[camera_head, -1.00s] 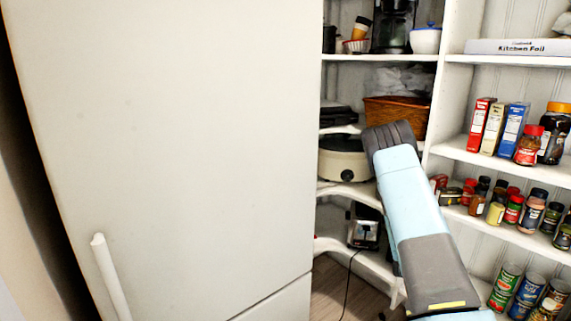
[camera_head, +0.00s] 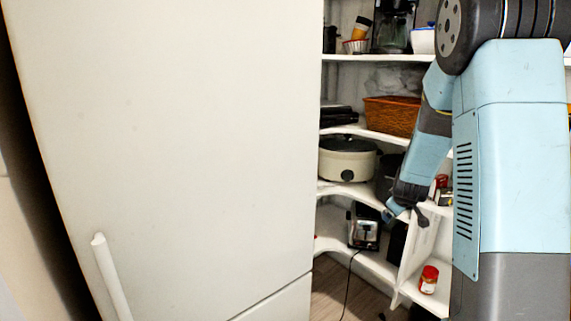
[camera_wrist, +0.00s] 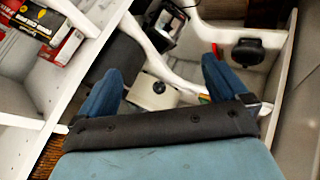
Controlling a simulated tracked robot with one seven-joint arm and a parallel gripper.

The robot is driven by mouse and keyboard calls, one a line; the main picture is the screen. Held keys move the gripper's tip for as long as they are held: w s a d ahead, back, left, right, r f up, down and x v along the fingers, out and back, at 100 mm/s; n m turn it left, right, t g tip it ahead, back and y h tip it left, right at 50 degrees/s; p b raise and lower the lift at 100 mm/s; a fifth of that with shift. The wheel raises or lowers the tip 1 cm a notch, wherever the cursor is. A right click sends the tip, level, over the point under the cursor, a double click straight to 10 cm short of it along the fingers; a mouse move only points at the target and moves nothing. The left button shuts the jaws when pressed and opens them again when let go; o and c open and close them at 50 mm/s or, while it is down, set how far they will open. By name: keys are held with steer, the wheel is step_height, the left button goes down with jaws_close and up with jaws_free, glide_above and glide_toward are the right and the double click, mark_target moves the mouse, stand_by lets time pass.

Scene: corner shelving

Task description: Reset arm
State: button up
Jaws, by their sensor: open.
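My gripper (camera_head: 405,213) hangs at the lower end of my blue and grey arm, which is folded in front of the right-hand shelves in the head view. It points down, to the right of the toaster, in front of the shelf corner as seen. In the wrist view my gripper (camera_wrist: 162,68) shows two blue fingers spread apart with nothing held between them. The cream slow cooker (camera_wrist: 152,90) shows behind the gap between the fingers. My arm hides most of the right-hand shelves in the head view.
A large white fridge (camera_head: 170,150) fills the left. Corner shelves hold a slow cooker (camera_head: 347,160), a wicker basket (camera_head: 392,115), a toaster (camera_head: 363,228) and a red-lidded jar (camera_head: 428,280). A coffee maker (camera_head: 392,28) stands above. Bare floor (camera_head: 335,292) shows below.

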steer(key=s+a+r+m+g+y, duration=0.1)
steer(key=s+a+r+m+y, duration=0.1)
steer(key=s+a+r, duration=0.65)
steer(key=s+a+r+m+g+y, duration=0.1)
steer(key=s+a+r+m, duration=0.15)
steer(key=s+r, duration=1)
steer(key=s+a+f+m, duration=0.1)
steer(key=s+a, duration=0.1)
steer(key=s, duration=1.3)
steer(key=shift+s+f+g, duration=0.4)
steer(key=shift+m, duration=0.25)
